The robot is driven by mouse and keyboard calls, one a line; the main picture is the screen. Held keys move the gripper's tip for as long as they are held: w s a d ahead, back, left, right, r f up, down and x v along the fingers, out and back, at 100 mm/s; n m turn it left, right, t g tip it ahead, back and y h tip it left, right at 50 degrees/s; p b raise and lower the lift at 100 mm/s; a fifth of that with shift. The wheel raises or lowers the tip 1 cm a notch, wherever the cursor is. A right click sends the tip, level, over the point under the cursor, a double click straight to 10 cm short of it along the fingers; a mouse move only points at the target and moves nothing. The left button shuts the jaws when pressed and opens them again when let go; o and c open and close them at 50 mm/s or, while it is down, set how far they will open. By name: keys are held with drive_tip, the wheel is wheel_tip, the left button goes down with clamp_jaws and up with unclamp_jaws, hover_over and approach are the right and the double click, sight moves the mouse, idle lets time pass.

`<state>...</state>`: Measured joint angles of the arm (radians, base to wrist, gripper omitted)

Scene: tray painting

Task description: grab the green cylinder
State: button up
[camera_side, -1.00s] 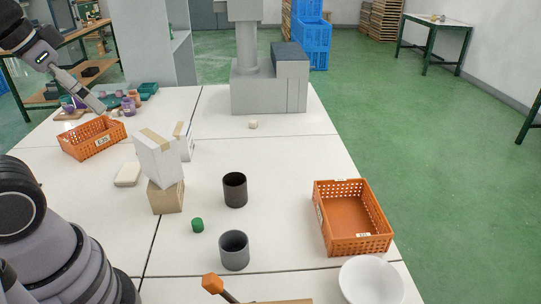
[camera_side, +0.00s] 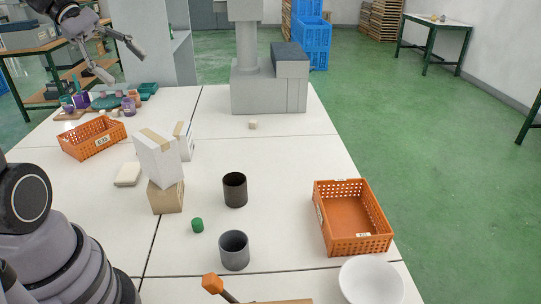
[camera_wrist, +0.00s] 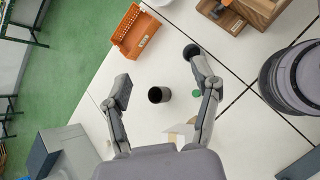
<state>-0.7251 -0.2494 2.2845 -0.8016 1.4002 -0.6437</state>
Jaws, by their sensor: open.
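The green cylinder (camera_side: 197,225) is small and stands upright on the white table, left of the dark cup (camera_side: 235,189) and the grey cup (camera_side: 234,250). In the wrist view the green cylinder (camera_wrist: 196,93) shows just left of my gripper's right finger, partly close to its edge. My gripper (camera_side: 118,58) is high at the upper left in the side view, far from the cylinder, above the table's far left end. It also shows in the wrist view (camera_wrist: 163,90), its two fingers spread wide with nothing between them in its grasp.
A white box (camera_side: 158,158) on a cardboard box (camera_side: 166,197) stands left of the cylinder. An orange crate (camera_side: 352,250) and a white bowl (camera_side: 370,281) are at the right. Another orange crate (camera_side: 92,138) is at the far left. The table between the dark cup and the right crate is clear.

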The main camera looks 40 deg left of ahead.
drive_tip(key=w+a+r+n+t+h, duration=0.2)
drive_tip(key=w+a+n+t, duration=0.25)
drive_tip(key=a+n, duration=0.3)
approach(196, 221)
drive_tip(key=x, duration=0.2)
drive_tip(key=shift+d+f, duration=0.3)
drive_tip(key=shift+f, duration=0.05)
drive_tip(key=shift+w+d+f, duration=0.2)
drive_tip(key=shift+f, duration=0.05)
drive_tip(key=x, duration=0.7)
drive_tip(key=shift+w, duration=0.1)
drive_tip(key=shift+a, duration=0.1)
drive_tip(key=shift+c, duration=0.4)
drive_tip(key=c, duration=0.9)
drive_tip(key=shift+r, duration=0.15)
